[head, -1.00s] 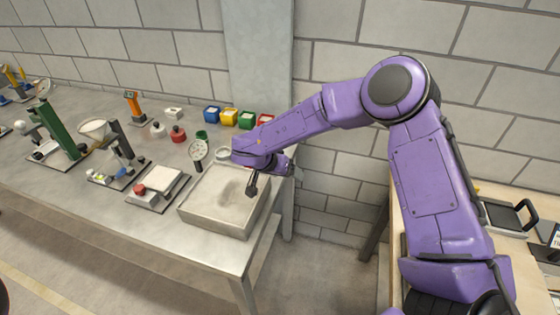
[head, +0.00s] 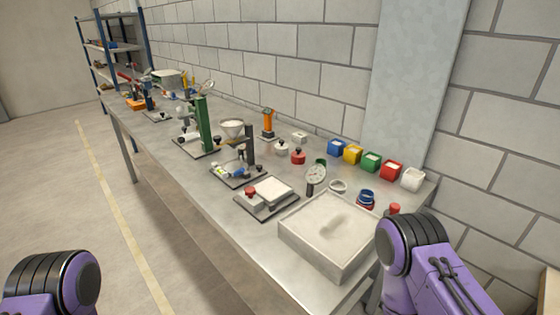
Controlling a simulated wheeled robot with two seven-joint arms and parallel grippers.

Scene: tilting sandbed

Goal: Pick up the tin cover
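I cannot tell for sure which thing is the tin cover. Candidates stand on the bench behind the sandbed (head: 300,245). A small blue round tin (head: 366,198) with something red at its base stands near the bench's right end. A pale shallow ring or dish (head: 338,186) lies to its left. Farther left are a red round piece (head: 298,157) with a dark knob and a similar white one (head: 281,148). My arms show only as purple links at the lower left and lower right. Neither gripper is in view.
A dial gauge (head: 316,175) stands just behind the sandbed. Blue, yellow, green, red and white boxes (head: 336,148) line the wall side. A balance-like device (head: 267,196), a funnel stand (head: 232,128) and a green stand (head: 202,125) fill the bench leftward. The floor in front is clear.

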